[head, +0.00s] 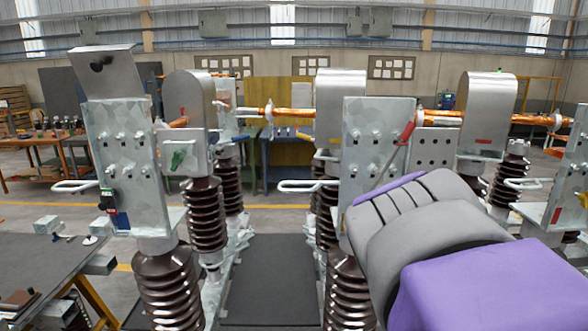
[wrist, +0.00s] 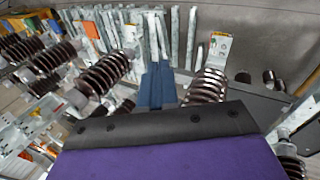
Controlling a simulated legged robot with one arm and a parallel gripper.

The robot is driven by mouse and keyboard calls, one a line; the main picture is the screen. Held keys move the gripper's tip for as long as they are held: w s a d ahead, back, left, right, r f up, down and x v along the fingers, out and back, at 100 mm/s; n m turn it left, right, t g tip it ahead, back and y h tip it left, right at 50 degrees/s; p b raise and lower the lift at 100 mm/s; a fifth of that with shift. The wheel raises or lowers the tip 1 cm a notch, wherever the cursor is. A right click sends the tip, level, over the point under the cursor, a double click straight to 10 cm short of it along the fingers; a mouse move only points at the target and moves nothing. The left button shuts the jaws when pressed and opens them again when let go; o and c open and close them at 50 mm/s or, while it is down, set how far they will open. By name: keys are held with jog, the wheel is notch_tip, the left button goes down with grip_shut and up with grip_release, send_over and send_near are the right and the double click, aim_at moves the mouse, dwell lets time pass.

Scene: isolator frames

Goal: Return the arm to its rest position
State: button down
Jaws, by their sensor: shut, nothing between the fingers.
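My arm (head: 470,240), grey and purple, reaches in from the lower right of the head view, in front of the middle and right isolator columns. My gripper's fingers are hidden or hard to make out there. In the wrist view my gripper (wrist: 157,68) shows as two blue-grey fingers side by side, shut with nothing between them. They extend beyond a dark bar and purple housing. Insulators and metal plates appear beyond them, tilted in this view.
Ribbed brown insulators (head: 167,285) carry metal plates (head: 118,150) at left. A middle plate (head: 372,150) stands close behind my arm, with a red-handled lever (head: 407,132) beside it. A dark table (head: 40,262) is at lower left.

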jog(key=s+a+f+g+y+b, duration=0.1)
jog(key=s+a+f, duration=0.3)
jog(key=s+f, duration=0.5)
jog(key=s+a+f+m+g+y+b, duration=0.1)
jog(key=s+a+f+y, duration=0.3)
jog(key=s+f, duration=0.5)
jog(key=shift+s+a+f+m+g+b, duration=0.3)
jog(key=shift+a+f+g+b, duration=0.2)
jog(key=shift+f+b, duration=0.45)
jog(key=shift+d, duration=0.15)
jog(key=shift+d, duration=0.25)
